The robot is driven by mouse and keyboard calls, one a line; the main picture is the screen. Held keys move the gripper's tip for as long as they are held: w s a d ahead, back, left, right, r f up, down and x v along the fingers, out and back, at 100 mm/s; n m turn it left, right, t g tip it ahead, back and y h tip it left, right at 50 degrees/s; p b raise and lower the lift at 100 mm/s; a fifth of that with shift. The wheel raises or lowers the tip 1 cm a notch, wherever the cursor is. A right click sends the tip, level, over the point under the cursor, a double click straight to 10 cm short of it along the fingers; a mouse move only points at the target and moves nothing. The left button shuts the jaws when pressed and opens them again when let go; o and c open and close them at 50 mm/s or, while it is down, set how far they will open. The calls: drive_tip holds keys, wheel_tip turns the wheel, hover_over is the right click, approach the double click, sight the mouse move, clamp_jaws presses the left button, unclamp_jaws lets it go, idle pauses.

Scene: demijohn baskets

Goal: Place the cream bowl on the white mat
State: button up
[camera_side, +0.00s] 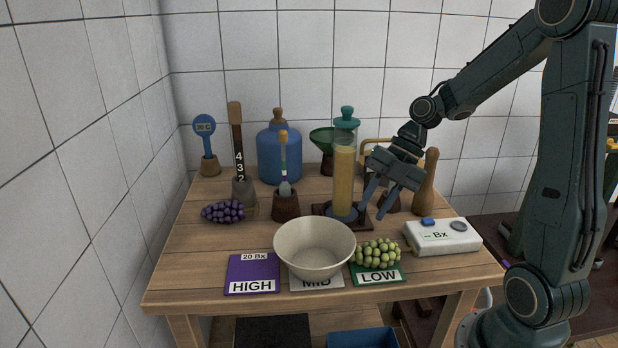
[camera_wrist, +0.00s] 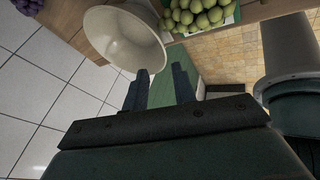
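The cream bowl (camera_side: 315,243) stands upright at the front middle of the table, over the white mat (camera_side: 335,281) labelled MID. The bowl hides most of this mat, so only its front and side edges show. My gripper (camera_side: 375,203) is apart from the bowl, above the table behind and to the right of it. In the wrist view my gripper (camera_wrist: 161,88) has two dark fingers spread with nothing between them. The bowl (camera_wrist: 122,40) shows there just beyond the left finger, at the top.
A purple HIGH mat (camera_side: 252,273) lies left of the bowl. Green grapes (camera_side: 376,253) rest on the green LOW mat (camera_side: 378,277), close to the bowl's right. A white meter box (camera_side: 442,237) stands at right. A tall amber cylinder (camera_side: 343,180) stands beside my gripper.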

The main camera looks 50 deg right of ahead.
idle(0.4)
drive_tip(key=s+a+r+m+t+h, duration=0.1)
drive_tip(key=s+a+r+m+h, duration=0.2)
drive_tip(key=s+m, duration=0.3)
drive_tip(key=s+a+r+m+t+h, duration=0.2)
drive_tip(key=s+r+m, duration=0.4)
drive_tip(key=m, duration=1.1)
drive_tip(key=shift+s+a+r+h, duration=0.3)
drive_tip(key=shift+s+a+h, duration=0.25)
drive_tip(key=shift+a, duration=0.35)
